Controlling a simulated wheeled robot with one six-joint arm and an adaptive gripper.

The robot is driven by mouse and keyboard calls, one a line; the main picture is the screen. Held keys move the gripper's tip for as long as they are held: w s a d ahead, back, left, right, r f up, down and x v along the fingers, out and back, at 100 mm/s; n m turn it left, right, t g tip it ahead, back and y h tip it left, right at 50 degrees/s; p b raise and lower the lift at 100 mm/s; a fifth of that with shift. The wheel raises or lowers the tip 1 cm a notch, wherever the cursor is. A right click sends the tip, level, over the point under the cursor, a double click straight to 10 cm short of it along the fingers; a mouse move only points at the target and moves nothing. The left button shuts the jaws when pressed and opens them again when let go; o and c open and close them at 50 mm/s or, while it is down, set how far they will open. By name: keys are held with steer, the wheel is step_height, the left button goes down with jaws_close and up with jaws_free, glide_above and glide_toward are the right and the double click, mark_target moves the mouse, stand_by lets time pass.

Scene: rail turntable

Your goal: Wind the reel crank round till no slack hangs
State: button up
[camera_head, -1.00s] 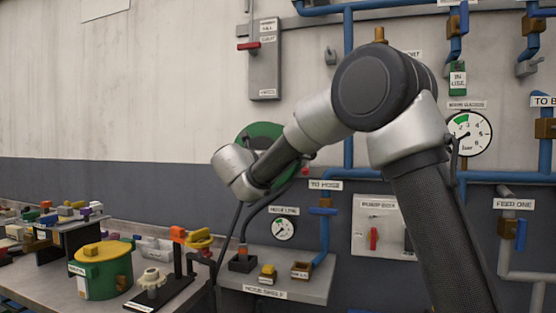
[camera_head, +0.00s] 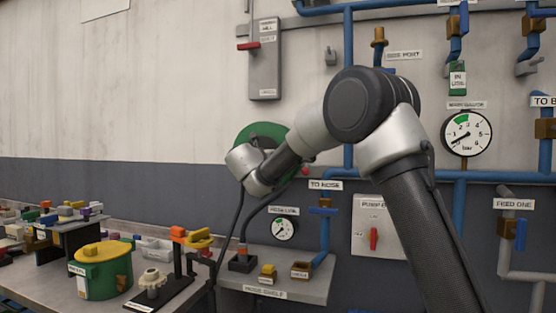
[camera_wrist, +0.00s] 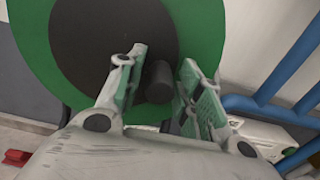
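The reel is a green disc (camera_head: 262,130) on the wall, partly hidden behind my wrist in the head view. In the wrist view the green reel (camera_wrist: 205,30) fills the upper left, with a dark round hub (camera_wrist: 90,35). A dark cylindrical crank knob (camera_wrist: 159,82) stands out between the fingers of my gripper (camera_wrist: 163,62). The gripper is open, with a gap on the knob's left; the right finger is close to it, and I cannot tell whether they touch. In the head view the fingers are hidden. A dark hose (camera_head: 222,245) hangs in a curve below the reel.
A hose shelf (camera_head: 305,288) with small fittings stands below right. A bench at left holds a green pot with yellow lid (camera_head: 103,252) and a black stand (camera_head: 165,292). Blue pipes (camera_head: 348,110) and gauges line the wall at right.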

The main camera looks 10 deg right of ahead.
mark_target(268, 143)
jaws_close()
steer(key=shift+a+r, duration=0.1)
steer(key=shift+r, duration=0.7)
steer(key=shift+r, duration=0.1)
steer(key=shift+w+a+r, duration=0.2)
steer(key=shift+r, duration=0.35)
steer(key=shift+a, duration=0.1)
steer(key=shift+w+a+r, duration=0.2)
steer(key=shift+a+r, duration=0.1)
steer(key=shift+r, duration=0.2)
steer(key=shift+w+a+r, duration=0.3)
steer(key=shift+a+r, duration=0.2)
